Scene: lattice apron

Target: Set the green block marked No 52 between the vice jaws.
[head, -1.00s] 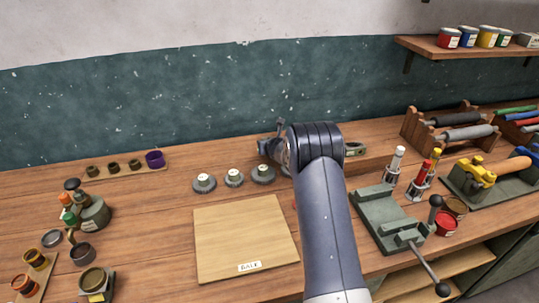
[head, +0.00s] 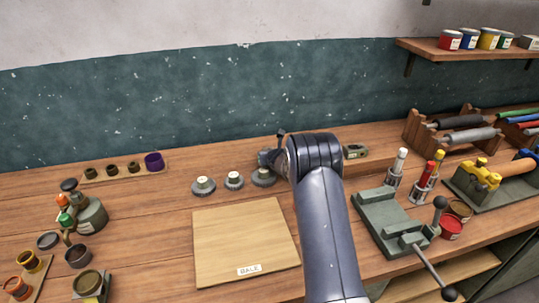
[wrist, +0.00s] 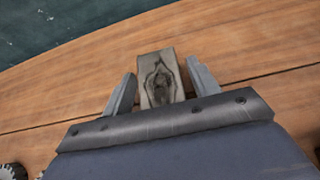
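In the wrist view my gripper (wrist: 161,85) is open. I see no green and no number on this block. A small olive-green block-like thing (head: 355,151) lies at the back of the bench, just right of my arm; any mark is too small to read. The grey-green vice (head: 381,216) stands right of my arm, its jaws apart with nothing between them.
A pale board (head: 240,240) labelled BALE lies left of my arm. The vice handle (head: 440,204) sticks up at right. Marker holders (head: 394,178) stand behind the vice. The wall (head: 150,110) closes the back.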

